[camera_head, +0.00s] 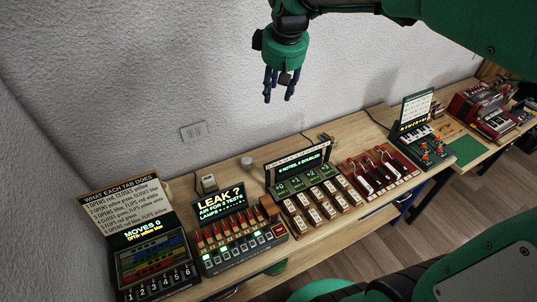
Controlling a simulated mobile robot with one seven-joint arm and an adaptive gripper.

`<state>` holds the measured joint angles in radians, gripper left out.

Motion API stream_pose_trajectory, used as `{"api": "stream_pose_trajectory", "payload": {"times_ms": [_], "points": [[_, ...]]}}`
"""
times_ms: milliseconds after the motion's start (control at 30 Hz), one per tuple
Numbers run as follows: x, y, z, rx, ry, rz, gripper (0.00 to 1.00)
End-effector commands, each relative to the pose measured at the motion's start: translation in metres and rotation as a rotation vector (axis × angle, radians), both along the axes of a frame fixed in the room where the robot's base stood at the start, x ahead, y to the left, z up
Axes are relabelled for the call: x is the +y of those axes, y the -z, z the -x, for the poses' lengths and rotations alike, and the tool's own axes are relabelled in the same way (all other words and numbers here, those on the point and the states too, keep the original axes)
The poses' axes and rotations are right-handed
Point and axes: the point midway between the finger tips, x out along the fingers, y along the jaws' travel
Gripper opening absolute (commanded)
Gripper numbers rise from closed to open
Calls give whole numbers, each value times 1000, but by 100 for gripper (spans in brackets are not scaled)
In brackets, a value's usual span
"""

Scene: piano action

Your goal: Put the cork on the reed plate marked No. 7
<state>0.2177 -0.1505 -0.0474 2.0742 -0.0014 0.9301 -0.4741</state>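My gripper (280,97) hangs fingers down in front of the wall, high above the bench. Its fingers stand apart, with a small dark shape between them that I cannot identify. I cannot pick out the cork for certain. A small brown block (269,207) sits beside the "LEAK ?" unit (240,240), but I cannot tell what it is. Pale plates (318,204) stand in rows on the unit with the green-lit display (303,162). Their markings are too small to read, so I cannot tell which is No. 7.
The wooden bench (237,177) runs along the wall. A "MOVES 0" panel (147,250) stands left, a red unit with levers (378,172) right of centre, a small keyboard unit (420,140) and a red accordion-like object (482,110) farther right. Space above the bench is open.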

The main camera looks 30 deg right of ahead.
Motion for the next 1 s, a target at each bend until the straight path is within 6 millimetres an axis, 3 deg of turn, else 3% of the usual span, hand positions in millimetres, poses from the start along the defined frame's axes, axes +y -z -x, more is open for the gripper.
{"api": "stream_pose_trajectory", "payload": {"times_ms": [200, 500, 800, 1000], "points": [[37, -7, 55, -44, 47, -29, 38], [77, -2, 127, -100, 115, -78, 38], [105, 19, 194, -149, 181, -136, 38], [114, 32, 221, -168, 209, -164, 38]]}}
